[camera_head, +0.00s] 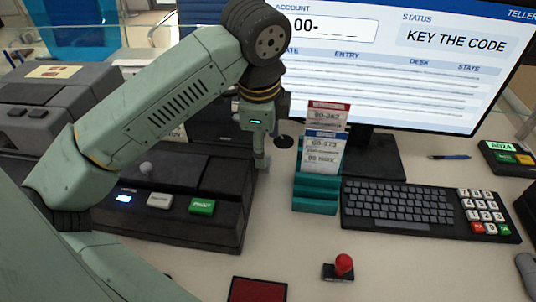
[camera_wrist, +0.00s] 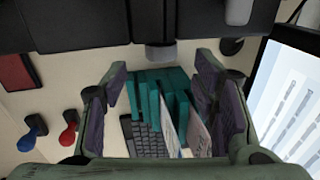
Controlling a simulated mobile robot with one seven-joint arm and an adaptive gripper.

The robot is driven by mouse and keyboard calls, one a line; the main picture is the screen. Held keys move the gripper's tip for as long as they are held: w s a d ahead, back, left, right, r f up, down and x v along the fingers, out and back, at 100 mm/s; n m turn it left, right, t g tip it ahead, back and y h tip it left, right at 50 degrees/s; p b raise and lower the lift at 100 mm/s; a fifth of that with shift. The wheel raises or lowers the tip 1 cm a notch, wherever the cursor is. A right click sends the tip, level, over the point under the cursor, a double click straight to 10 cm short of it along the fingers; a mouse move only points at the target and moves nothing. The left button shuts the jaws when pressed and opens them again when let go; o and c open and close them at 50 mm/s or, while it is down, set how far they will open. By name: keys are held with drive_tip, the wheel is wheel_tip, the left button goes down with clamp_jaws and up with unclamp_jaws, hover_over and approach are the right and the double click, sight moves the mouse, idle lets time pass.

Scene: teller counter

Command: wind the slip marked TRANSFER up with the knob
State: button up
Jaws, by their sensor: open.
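A black slip machine (camera_head: 190,215) stands at the left; the wrist view shows its dark body (camera_wrist: 80,22) along the top. A grey knob (camera_head: 262,163) sticks out of its right side, and it also shows in the wrist view (camera_wrist: 162,52). A teal rack (camera_head: 316,190) holds a red-headed slip (camera_head: 328,112) and a blue-headed slip (camera_head: 322,152); I cannot read TRANSFER on either. My gripper (camera_wrist: 160,88) is open, its fingers spread, with the rack in line beyond the gap. In the head view my gripper (camera_head: 258,145) is close by the knob; contact is not visible.
A keyboard (camera_head: 400,208) and keypad (camera_head: 482,212) lie right of the rack, before a monitor (camera_head: 420,70) reading KEY THE CODE. A red-handled stamp (camera_head: 343,265) and a red pad (camera_head: 257,290) lie near the front. A green button (camera_head: 202,206) is on the machine.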

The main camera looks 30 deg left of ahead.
drive_tip(key=f, duration=0.3)
drive_tip(key=w+f+p, duration=0.1)
drive_tip(key=f, duration=0.2)
drive_tip(key=shift+w+a+f, duration=0.2)
drive_tip(key=shift+f, duration=0.15)
drive_tip(key=shift+c, duration=0.6)
drive_tip(key=c, duration=1)
drive_tip(key=f+t+b, duration=0.1)
drive_tip(key=b, duration=0.3)
drive_tip(key=shift+y, duration=0.3)
drive_tip(key=shift+c, duration=0.2)
drive_tip(key=t+y+b, duration=0.1)
drive_tip(key=t+b, duration=0.1)
drive_tip(key=b, duration=0.7)
drive_tip(key=shift+s+r, duration=0.1)
drive_tip(key=shift+s, duration=0.05)
drive_tip(key=shift+d+r+t+b, duration=0.1)
drive_tip(key=shift+r+t+b, duration=0.3)
drive_tip(key=shift+t+b, duration=0.15)
